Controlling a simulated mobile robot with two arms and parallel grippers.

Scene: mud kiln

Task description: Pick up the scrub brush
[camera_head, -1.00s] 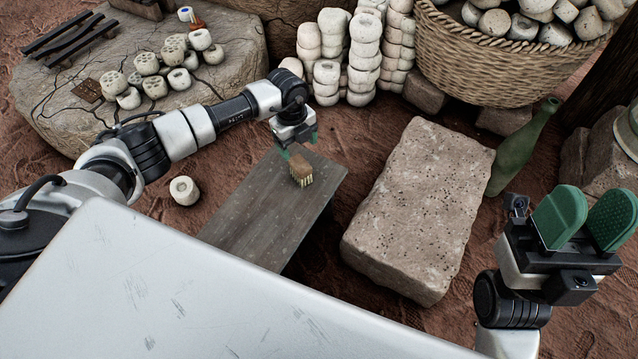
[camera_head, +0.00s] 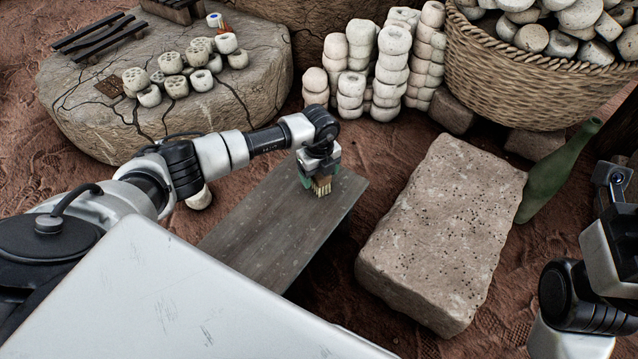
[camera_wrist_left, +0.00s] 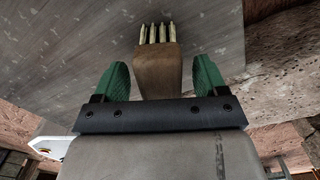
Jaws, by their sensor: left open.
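The scrub brush (camera_head: 321,186) has a brown wooden body and pale bristles, and it is on the grey wooden bench (camera_head: 262,232) near its far end. My left gripper (camera_head: 318,172) is over the brush from above and hides part of it in the head view. In the left wrist view the brush (camera_wrist_left: 157,68) lies between the two green fingers of my left gripper (camera_wrist_left: 161,80), with a gap on each side. The left gripper is open. My right arm shows at the right edge of the head view, but its fingertips are out of the picture.
A pale stone block (camera_head: 440,235) stands right of the bench, with a green bottle (camera_head: 558,170) beyond it. Stacked pale clay pieces (camera_head: 375,72) and a wicker basket (camera_head: 530,72) are behind. A cracked stone slab (camera_head: 165,115) is at the back left.

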